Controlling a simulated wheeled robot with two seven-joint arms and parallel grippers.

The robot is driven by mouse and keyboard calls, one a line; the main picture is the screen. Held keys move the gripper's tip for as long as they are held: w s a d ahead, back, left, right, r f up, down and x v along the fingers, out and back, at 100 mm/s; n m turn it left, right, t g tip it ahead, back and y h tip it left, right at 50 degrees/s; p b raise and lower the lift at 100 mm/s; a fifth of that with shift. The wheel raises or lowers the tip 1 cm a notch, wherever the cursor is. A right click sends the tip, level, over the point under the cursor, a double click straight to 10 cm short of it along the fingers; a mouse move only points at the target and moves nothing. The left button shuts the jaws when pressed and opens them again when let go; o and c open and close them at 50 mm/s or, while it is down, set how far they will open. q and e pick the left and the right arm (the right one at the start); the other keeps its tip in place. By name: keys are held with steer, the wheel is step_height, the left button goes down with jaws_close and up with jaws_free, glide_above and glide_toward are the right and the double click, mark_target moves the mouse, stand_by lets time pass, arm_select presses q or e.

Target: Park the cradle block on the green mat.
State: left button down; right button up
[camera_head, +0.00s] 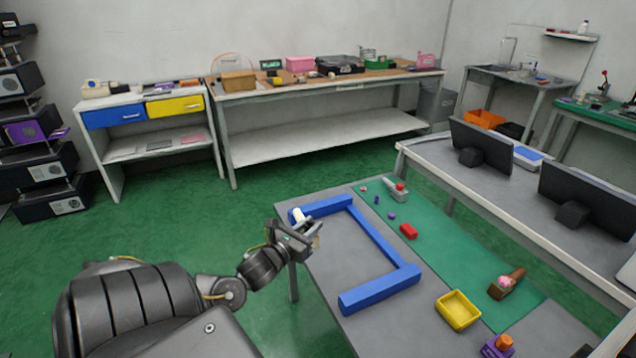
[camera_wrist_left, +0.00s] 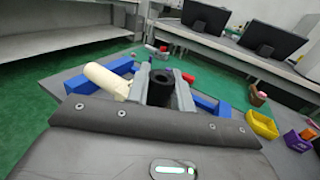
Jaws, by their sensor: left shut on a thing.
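The green mat (camera_head: 455,245) lies along the far side of the grey table, beyond the blue frame. My left gripper (camera_head: 308,238) is at the table's left edge, by the back left corner of the blue frame. In the left wrist view its fingers (camera_wrist_left: 162,90) are shut on a dark round piece (camera_wrist_left: 160,84). A cream cylinder (camera_wrist_left: 103,78) runs up to the left finger; it also shows beside the gripper in the head view (camera_head: 300,215). I cannot tell whether the cylinder and dark piece are joined. I cannot tell surely which thing is the cradle block.
The blue U-shaped frame (camera_head: 375,235) surrounds bare table. On the mat are a grey block with a red top (camera_head: 397,192), a red block (camera_head: 408,231) and a brown piece with a pink top (camera_head: 506,284).

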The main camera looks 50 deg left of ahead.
arm_select(q)
steer(key=d+r+m+h, duration=0.1)
steer(key=d+h, duration=0.3)
steer(key=d, duration=0.5)
steer(key=s+d+r+m+g+h, duration=0.1)
steer(key=d+m+h, duration=0.3)
steer(key=d, duration=0.5)
steer(key=s+d+r+m+g+h, duration=0.1)
steer(key=d+r+m+h, duration=0.1)
steer(key=d, duration=0.8)
steer(key=shift+r+m+h, duration=0.4)
steer(key=shift+r+h, duration=0.2)
steer(key=shift+h, duration=0.4)
